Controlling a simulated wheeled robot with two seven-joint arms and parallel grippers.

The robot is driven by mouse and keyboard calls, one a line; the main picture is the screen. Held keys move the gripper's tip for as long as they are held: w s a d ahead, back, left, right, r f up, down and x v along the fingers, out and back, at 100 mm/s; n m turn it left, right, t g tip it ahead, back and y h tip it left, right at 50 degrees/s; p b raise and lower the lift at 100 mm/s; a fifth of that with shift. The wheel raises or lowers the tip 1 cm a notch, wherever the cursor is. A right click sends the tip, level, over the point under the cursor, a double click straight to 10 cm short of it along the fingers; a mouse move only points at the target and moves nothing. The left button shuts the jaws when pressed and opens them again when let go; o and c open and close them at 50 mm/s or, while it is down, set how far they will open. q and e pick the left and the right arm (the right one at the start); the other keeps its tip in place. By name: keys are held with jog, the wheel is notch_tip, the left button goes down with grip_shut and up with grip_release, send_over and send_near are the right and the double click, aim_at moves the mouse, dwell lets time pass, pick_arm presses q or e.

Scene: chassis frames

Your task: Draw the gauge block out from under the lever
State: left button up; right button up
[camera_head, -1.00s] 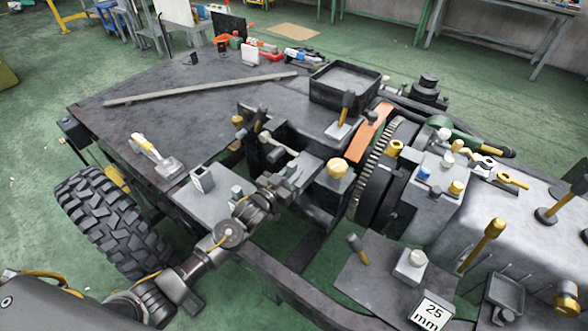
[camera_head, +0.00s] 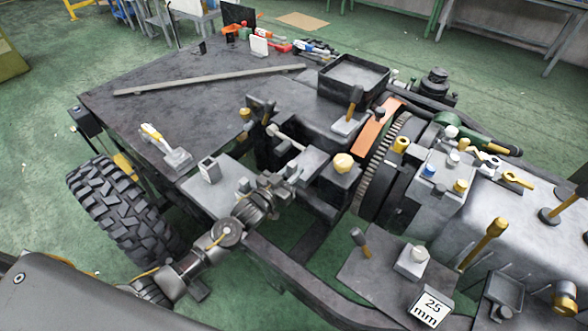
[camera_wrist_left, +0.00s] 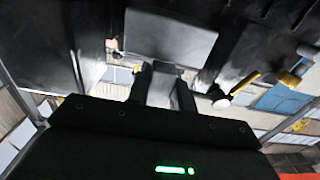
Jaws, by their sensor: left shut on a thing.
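My left gripper (camera_head: 290,174) reaches in from the lower left, in the middle of the head view. A pale lever (camera_head: 288,138) with a cream knob lies just behind the gripper and slopes down towards the block. Whether lever and block touch is too small to tell. My right gripper is out of view.
A yellow knob (camera_head: 344,162) stands close right of the gripper. A toothed flywheel (camera_head: 382,165) is farther right. The dark plate (camera_head: 190,110) at upper left has clear room.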

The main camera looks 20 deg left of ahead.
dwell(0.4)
pick_arm(q)
jog(key=shift+r+p, duration=2.4)
jog(key=shift+r, duration=0.15)
